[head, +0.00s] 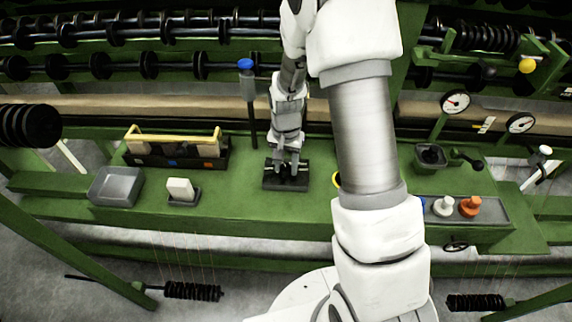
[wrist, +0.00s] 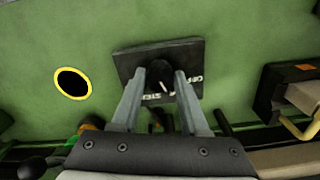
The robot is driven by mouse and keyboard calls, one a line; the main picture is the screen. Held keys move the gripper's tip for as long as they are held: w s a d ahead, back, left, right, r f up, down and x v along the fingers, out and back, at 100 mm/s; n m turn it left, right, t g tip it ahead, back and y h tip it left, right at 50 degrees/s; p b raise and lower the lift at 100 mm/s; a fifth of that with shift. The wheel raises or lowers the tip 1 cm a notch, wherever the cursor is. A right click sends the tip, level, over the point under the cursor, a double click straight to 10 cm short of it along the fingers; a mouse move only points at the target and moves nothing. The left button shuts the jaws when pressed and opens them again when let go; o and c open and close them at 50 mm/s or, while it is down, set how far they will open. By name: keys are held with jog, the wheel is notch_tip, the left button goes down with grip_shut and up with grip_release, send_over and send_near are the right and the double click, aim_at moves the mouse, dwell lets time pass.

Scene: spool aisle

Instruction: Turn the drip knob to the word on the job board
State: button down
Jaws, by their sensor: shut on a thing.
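The drip knob is a round black knob (wrist: 160,74) with a white pointer line, on a dark plate (wrist: 190,52) set on the green bench. White lettering on the plate is partly hidden by my fingers and cannot be fully read. My gripper (wrist: 161,88) is shut on the knob, with one finger on each side. In the head view, my gripper (head: 287,172) points down over the dark plate (head: 271,187) and hides most of the knob. I cannot make out a job board in either view.
Left of the plate are a white block (head: 180,189), a grey bin (head: 116,186) and a yellow-handled carrier (head: 175,135). A blue-topped post (head: 246,64) stands close behind. On the right are a tray with white and orange pieces (head: 470,206) and a crank (head: 466,160).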

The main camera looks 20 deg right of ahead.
aim_at(286, 168)
jog(key=shift+c, duration=2.1)
grip_release()
jog(key=shift+r, duration=0.1)
notch_tip(286, 168, up, 17)
jog(key=p, duration=0.2)
jog(key=shift+r, duration=0.15)
jog(key=s+r+n+t, duration=0.2)
jog(key=s+r+n, duration=0.1)
jog(key=s+r, duration=0.4)
jog(key=s+r+n+t+p, duration=0.1)
jog(key=s+r+n+t, duration=0.2)
jog(key=s+r, duration=0.5)
jog(key=s, duration=0.5)
jog(key=shift+t, duration=0.3)
